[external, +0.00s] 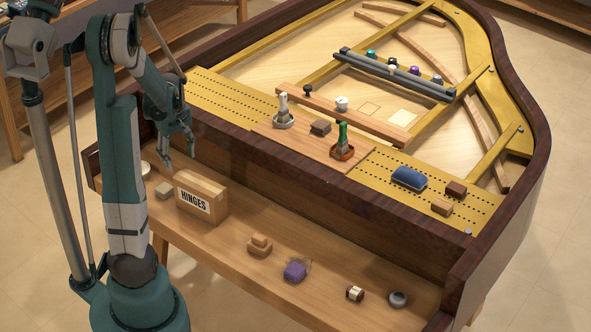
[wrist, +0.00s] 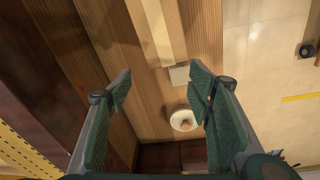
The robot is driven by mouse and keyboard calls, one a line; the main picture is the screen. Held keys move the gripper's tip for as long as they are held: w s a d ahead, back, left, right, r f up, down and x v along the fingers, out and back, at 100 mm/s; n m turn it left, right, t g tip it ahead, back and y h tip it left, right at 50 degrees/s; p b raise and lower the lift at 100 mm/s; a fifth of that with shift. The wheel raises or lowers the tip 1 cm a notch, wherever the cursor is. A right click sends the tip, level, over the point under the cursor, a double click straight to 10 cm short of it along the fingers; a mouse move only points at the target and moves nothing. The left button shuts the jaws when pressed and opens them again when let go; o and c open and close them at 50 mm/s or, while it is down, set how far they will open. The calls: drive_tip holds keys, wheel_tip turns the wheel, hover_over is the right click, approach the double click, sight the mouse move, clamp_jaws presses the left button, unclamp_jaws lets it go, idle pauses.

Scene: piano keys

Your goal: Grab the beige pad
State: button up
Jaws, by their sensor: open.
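A small, flat greyish-beige pad (external: 165,190) lies on the wooden front ledge, just left of the HINGES box. It also shows in the wrist view (wrist: 179,76), beside the box's end and close to the right fingertip. My gripper (external: 180,160) is open and empty, pointing down above the ledge, over the area of the pad and box. In the wrist view my gripper (wrist: 161,86) has its two green fingers spread wide, with the pad beyond them, right of the middle of the gap. The pad is not touched as far as I can tell.
The HINGES box (external: 201,197) stands close beside the pad. A white round dish (wrist: 184,120) is on its other side. The dark piano rim (external: 245,163) rises behind the ledge.

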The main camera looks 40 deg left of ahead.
sight(164, 188)
drive_tip(key=s+a+f+n, duration=0.1)
drive_tip(key=a+f, duration=0.1)
drive_tip(key=a+f+n, duration=0.1)
drive_tip(key=a+f, duration=0.2)
drive_tip(key=s+a+f+n+g, duration=0.1)
drive_tip(key=a+f, duration=0.1)
drive_tip(key=shift+s+a+f+h, duration=0.25)
drive_tip(key=shift+s+a+h, duration=0.05)
drive_tip(key=shift+s+a, duration=0.05)
drive_tip(key=shift+f+b, duration=0.35)
drive_tip(key=shift+f, duration=0.95)
drive_tip(key=shift+f, duration=0.1)
drive_tip(key=shift+d+f+b, duration=0.1)
drive_tip(key=shift+f+b, duration=0.8)
drive_tip(key=shift+f, duration=1.6)
drive_tip(key=shift+c, duration=0.4)
drive_tip(key=c, duration=0.8)
